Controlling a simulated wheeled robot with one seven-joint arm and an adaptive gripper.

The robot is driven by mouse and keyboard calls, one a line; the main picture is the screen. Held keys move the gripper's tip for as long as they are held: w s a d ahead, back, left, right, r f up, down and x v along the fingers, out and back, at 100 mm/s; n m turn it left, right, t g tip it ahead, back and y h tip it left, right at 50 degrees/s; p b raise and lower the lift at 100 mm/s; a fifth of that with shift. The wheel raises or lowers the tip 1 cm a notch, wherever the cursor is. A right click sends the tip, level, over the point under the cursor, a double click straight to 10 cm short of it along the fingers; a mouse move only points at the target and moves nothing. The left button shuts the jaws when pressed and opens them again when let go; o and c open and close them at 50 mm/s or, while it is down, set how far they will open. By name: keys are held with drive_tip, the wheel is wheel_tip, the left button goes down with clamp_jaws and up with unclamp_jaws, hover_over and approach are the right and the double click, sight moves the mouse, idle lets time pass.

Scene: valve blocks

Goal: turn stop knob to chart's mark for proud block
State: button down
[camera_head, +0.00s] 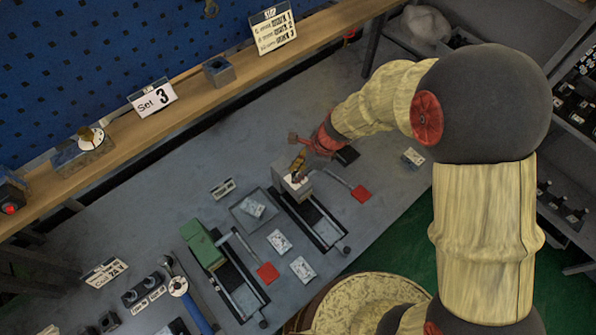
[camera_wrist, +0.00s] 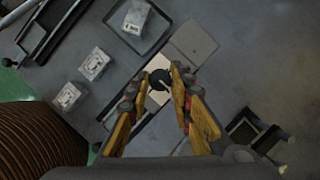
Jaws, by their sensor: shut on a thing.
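My gripper (camera_head: 299,168) is over the grey block (camera_head: 303,192) that stands at the end of the right-hand slide track. In the wrist view the yellow fingers of my gripper (camera_wrist: 160,79) are shut on a small black knob (camera_wrist: 159,76) with a pale pointer line. The knob sits on a white face on the block's top, partly hidden by the fingers. A chart card (camera_head: 273,30) with lines ending in 1, 2 and 3 stands on the shelf; its smaller words are too small to read. A sign (camera_head: 153,99) reads "Set 3".
A green block (camera_head: 203,244) stands on the left-hand track. Red-ended levers (camera_head: 361,193) lie beside both tracks. A grey tray (camera_head: 236,211) holds a white item, and cards (camera_head: 279,241) lie nearby. Another white dial (camera_head: 90,138) is on the shelf. The bench right of the grey block holds small items.

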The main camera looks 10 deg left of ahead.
drive_tip(key=n+g+p, duration=0.1)
drive_tip(key=n, duration=0.3)
drive_tip(key=shift+w+n+g+p, duration=0.15)
drive_tip(key=shift+n+g+p, duration=0.15)
drive_tip(key=shift+g+p, duration=0.1)
drive_tip(key=n, duration=0.2)
drive_tip(key=n+g+h+p, duration=0.1)
drive_tip(key=n, duration=0.1)
drive_tip(key=shift+w+a+n+h, duration=0.1)
drive_tip(key=shift+a+n+h, duration=0.05)
drive_tip(key=shift+n+h, duration=0.15)
drive_tip(key=n, duration=0.2)
drive_tip(key=n+g+h, duration=0.1)
drive_tip(key=n, duration=0.1)
drive_tip(key=shift+a+n+h+p, duration=0.1)
drive_tip(key=shift+n+h+p, duration=0.2)
drive_tip(key=shift+p, duration=0.05)
drive_tip(key=shift+w+a+n+h, duration=0.1)
drive_tip(key=shift+n+h, duration=0.7)
drive_tip(key=shift+n, duration=1.2)
drive_tip(key=c, duration=1.6)
unclamp_jaws()
